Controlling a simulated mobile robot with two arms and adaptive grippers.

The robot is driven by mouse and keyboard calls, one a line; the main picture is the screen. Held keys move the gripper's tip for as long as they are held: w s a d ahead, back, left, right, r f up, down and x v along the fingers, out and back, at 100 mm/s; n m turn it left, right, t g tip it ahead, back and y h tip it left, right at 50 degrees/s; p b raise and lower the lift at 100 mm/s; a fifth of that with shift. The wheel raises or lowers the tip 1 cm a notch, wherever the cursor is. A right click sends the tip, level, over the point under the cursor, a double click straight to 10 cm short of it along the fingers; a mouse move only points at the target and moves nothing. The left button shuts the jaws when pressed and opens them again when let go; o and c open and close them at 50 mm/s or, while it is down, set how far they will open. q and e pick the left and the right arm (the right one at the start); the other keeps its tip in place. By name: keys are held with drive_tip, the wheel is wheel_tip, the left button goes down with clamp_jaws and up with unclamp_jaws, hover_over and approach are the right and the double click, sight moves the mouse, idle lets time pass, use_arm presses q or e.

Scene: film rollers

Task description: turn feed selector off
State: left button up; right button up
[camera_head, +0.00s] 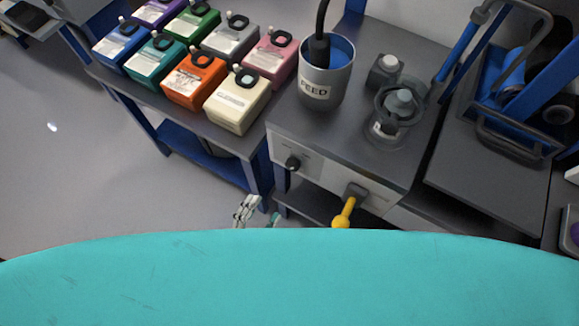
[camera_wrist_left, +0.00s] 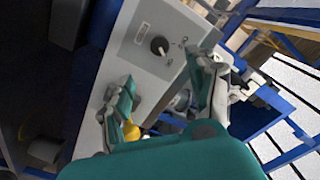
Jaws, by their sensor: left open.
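The feed selector is a round black knob (camera_head: 293,163) on the light front panel of the grey bench. In the left wrist view the knob (camera_wrist_left: 159,46) sits on a grey plate, with a pale pointer mark and small lettering too small to read. My left gripper (camera_head: 259,212) shows low in the head view, below and left of the knob, partly hidden by my teal body. In the left wrist view the gripper (camera_wrist_left: 168,73) is open and empty. Its fingers spread below the knob and appear apart from it. My right gripper is not in view.
A yellow lever (camera_head: 345,211) hangs from the same panel, right of the knob. A grey FEED cup (camera_head: 318,88) and a clear vessel (camera_head: 398,115) stand on the bench top. Several coloured bottles, including an orange one (camera_head: 193,82), stand on the left table. Open floor (camera_head: 80,180) lies left.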

sight(290, 169)
use_arm(q)
drive_tip(key=x, duration=1.2)
drive_tip(key=shift+w+d, duration=0.2)
drive_tip(key=shift+w, duration=0.1)
drive_tip(key=c, duration=1.1)
drive_tip(key=shift+p, duration=0.3)
drive_tip(key=shift+c, duration=0.2)
